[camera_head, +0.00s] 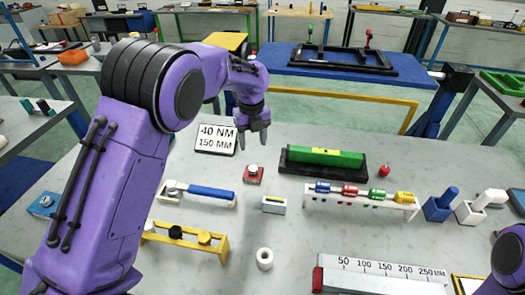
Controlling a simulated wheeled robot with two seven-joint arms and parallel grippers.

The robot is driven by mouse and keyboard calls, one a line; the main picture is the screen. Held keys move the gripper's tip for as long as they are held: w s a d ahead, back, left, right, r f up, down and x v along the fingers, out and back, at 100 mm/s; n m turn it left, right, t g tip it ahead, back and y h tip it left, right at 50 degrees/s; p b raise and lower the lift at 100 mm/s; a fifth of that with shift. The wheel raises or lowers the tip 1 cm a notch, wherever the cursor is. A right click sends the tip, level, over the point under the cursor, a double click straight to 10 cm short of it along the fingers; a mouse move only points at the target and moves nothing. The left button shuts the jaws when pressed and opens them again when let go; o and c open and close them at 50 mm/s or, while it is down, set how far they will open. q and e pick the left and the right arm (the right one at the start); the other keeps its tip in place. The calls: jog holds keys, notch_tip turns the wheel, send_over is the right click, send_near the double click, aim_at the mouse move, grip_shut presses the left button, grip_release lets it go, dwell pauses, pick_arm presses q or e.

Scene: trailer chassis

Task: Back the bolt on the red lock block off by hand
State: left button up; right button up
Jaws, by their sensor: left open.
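The red lock block (252,179) sits on the grey table near the middle of the head view. A silver bolt head (254,169) shows on its top. My left gripper (254,142) points down above and slightly behind the block in the picture. Its two fingers are apart with nothing between them, and they do not touch the bolt. Of my right arm only a purple link shows at the lower right corner; its gripper is out of view.
A sign reading 40 NM 150 MM (215,139) lies left of the gripper. A blue-handled tool (211,192) rests on a white stand. A green bar (325,157) in a black holder is to the right. A rack of coloured sockets (361,199) stands nearer right.

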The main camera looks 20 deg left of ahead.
pick_arm(q)
jog(key=p, duration=0.2)
send_over(253, 168)
jog(key=f, duration=0.4)
jog(key=shift+s+f, duration=0.35)
jog(key=shift+f, duration=0.05)
jog(key=f, duration=0.2)
jog(key=w+f, duration=0.1)
jog(key=f, duration=0.2)
jog(key=shift+a+f+p, duration=0.1)
jog(key=shift+f+p, duration=0.05)
jog(key=shift+p, duration=0.25)
jog(key=shift+s, duration=0.3)
jog(key=shift+c, duration=0.3)
jog(key=shift+w, duration=0.1)
jog(key=c, duration=1)
pick_arm(e)
jog(key=r, duration=0.3)
jog(key=shift+s, duration=0.35)
